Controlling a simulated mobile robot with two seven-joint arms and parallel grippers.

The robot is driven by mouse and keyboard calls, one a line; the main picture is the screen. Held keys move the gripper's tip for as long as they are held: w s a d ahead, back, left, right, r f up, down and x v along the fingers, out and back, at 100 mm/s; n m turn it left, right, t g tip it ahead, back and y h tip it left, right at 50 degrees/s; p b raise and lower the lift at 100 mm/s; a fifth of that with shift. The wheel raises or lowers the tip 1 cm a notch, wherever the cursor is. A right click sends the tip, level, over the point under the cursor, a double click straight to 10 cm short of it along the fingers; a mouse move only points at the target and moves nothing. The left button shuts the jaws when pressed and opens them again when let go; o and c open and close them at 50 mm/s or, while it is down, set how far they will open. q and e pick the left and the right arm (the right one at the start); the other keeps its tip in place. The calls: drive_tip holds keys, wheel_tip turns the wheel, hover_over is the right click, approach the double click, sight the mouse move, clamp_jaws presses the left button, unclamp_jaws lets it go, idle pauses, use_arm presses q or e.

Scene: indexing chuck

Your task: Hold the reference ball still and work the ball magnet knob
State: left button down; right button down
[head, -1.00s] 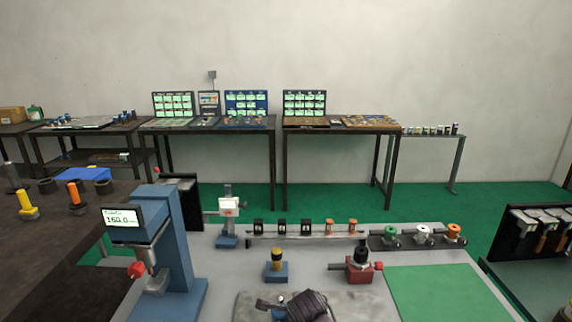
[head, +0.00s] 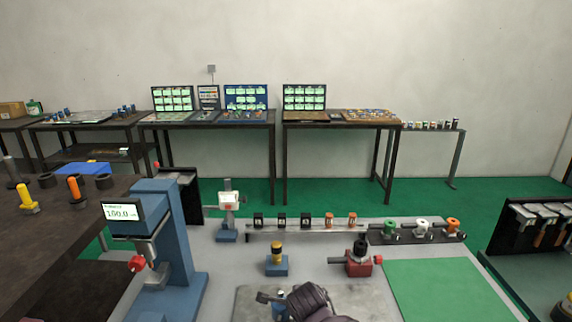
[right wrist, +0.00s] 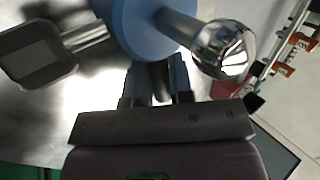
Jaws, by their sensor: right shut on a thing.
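The reference ball is a chrome ball (right wrist: 224,50) on a short stem from a round blue body (right wrist: 138,22), close up in the right wrist view. The ball magnet knob (right wrist: 38,53) is a dark, flat grip on a chrome shaft at the left of the body; it also shows in the head view (head: 263,297). My right gripper (right wrist: 158,72) is shut on the reference ball's blue body, below the chrome ball; the contact is partly hidden. In the head view its dark housing (head: 312,302) covers much of the body. My left gripper is in neither view.
The ball stands on a metal plate (head: 246,306) at the table's front. A blue press-like stand with a display (head: 123,212) rises at left. A blue-based post (head: 277,260) and a red block (head: 359,264) stand behind. A green mat (head: 440,290) is clear at right.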

drive_tip(key=shift+s+f, duration=0.15)
drive_tip(key=shift+f, duration=0.2)
